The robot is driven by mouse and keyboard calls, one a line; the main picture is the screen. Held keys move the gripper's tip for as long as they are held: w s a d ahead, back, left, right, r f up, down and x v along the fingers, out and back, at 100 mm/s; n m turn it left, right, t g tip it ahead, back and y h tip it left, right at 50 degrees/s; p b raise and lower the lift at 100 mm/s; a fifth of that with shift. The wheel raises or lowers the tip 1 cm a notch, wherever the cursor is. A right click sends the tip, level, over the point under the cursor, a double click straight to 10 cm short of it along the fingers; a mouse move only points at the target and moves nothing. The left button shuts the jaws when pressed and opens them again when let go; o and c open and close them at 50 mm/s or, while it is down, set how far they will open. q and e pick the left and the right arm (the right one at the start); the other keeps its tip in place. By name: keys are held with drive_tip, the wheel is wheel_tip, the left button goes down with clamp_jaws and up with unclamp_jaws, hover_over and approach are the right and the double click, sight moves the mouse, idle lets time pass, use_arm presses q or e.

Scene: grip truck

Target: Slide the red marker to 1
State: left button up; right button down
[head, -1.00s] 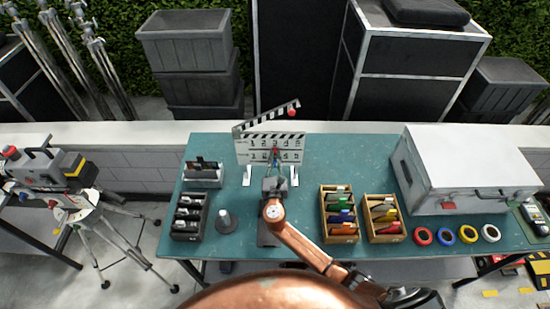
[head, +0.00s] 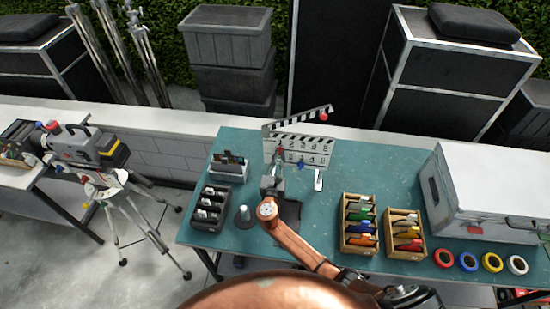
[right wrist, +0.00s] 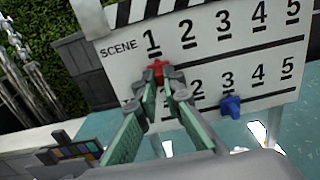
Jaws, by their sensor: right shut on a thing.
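The white clapperboard (head: 318,158) stands upright at the back of the teal table. In the right wrist view its SCENE row (right wrist: 218,39) reads 1 to 5, with a second number row below. The red marker (right wrist: 157,69) is just beneath the 1 of the SCENE row. My right gripper (right wrist: 168,80) is shut on the red marker at its fingertips, which partly hide it and the lower row's left end. The blue marker (right wrist: 230,106) is under the 3 of the lower row. In the head view my right gripper (head: 278,168) is at the board's left part. My left gripper is not in view.
Black (head: 208,208) and grey (head: 229,168) holders and a small grey stand (head: 244,215) are left of my arm. Wooden trays (head: 344,240) (head: 392,245), tape rolls (head: 468,261) and a white case (head: 490,180) are right. The table between board and trays is clear.

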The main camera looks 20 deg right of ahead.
drive_tip(key=shift+a, duration=0.2)
drive_tip(key=c, duration=2.3)
unclamp_jaws()
drive_tip(key=shift+a, duration=0.1)
drive_tip(key=shift+o, duration=1.3)
drive_tip(key=shift+w, duration=0.15)
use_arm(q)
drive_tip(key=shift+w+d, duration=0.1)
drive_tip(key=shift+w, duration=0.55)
use_arm(e)
drive_tip(key=v, duration=1.2)
